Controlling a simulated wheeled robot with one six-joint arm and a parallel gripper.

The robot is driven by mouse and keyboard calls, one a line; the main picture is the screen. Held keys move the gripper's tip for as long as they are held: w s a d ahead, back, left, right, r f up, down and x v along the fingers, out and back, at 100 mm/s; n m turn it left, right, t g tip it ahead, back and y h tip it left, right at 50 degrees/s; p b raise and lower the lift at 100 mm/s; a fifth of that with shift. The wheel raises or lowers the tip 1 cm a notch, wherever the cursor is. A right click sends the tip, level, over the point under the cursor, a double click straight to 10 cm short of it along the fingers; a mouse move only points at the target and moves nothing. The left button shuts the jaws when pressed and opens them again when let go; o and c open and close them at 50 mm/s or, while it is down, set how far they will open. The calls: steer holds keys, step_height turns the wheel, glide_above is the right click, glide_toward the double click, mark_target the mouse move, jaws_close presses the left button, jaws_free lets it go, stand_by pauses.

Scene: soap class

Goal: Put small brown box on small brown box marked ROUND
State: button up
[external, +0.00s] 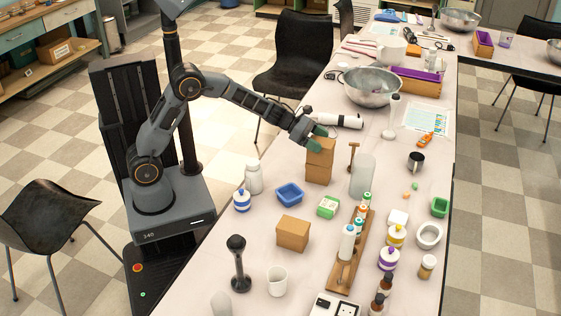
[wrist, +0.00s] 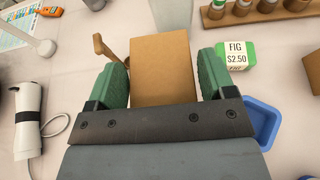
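Two brown boxes stand one above the other near the middle of the table in the external view. The upper small brown box (external: 321,154) also shows in the wrist view (wrist: 163,70), its plain face between my green fingertips. The lower brown box (external: 318,174) is directly under it; no gap shows between them, and no ROUND mark is readable. My gripper (external: 316,140) is at the top of the upper box; in the wrist view my gripper (wrist: 164,80) has a finger close along each side of it and looks shut on it. The lower box is hidden in the wrist view.
Another brown box (external: 293,233) sits nearer the front. A blue tray (external: 289,193), a green-and-white FIG block (external: 328,206), a wooden stand (external: 352,160) and a clear cylinder (external: 362,176) surround the stack. A wooden rack of bottles (external: 336,278) lies to the right.

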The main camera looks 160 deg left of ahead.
steer(key=shift+o, duration=1.3)
steer(key=shift+r, duration=0.1)
